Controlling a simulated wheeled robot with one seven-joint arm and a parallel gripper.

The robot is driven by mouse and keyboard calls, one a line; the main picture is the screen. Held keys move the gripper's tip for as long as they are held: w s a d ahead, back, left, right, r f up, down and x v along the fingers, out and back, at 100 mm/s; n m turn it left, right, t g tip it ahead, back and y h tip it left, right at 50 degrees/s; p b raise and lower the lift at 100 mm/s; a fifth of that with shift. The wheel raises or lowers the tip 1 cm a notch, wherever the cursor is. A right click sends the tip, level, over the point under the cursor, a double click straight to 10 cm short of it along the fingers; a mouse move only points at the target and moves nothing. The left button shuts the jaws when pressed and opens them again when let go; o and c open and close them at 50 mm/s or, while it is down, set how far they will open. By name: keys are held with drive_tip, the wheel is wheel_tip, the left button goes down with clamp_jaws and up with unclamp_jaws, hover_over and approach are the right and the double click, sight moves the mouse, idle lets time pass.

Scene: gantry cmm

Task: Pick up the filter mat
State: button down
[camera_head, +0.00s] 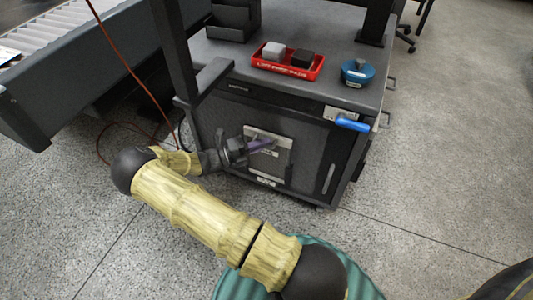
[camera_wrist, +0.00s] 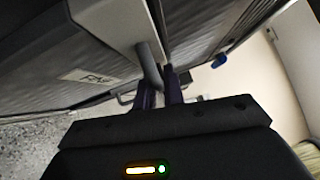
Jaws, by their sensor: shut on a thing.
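The filter mat appears to be the flat pale-grey square piece (camera_head: 284,135) at the front of the dark cabinet, partly hidden by my gripper. My gripper (camera_head: 268,144) reaches it from the left, with its purple fingers at the piece's upper part. In the wrist view, the fingers (camera_wrist: 163,90) are shut on a grey bar-like grip (camera_wrist: 149,64) in front of the pale panel (camera_wrist: 108,18). How far the piece stands off the cabinet is not clear.
The dark cabinet (camera_head: 225,118) carries a red tray (camera_head: 312,72) with two blocks and a blue round pot (camera_head: 357,72). A blue handle (camera_head: 352,125) juts from its front. A conveyor (camera_head: 62,50) stands at left, with an orange cable (camera_head: 120,55) hanging nearby.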

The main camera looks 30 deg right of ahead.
wheel_tip(320, 180, up, 12)
drive_tip(key=p, duration=0.8)
drive_tip(key=r+p+v, duration=0.1)
drive_tip(key=p+v, duration=0.2)
drive_tip(key=v, duration=1.5)
drive_tip(key=shift+r+p, duration=0.4)
drive_tip(key=shift+w+d+r, duration=0.1)
drive_tip(key=shift+w, duration=0.05)
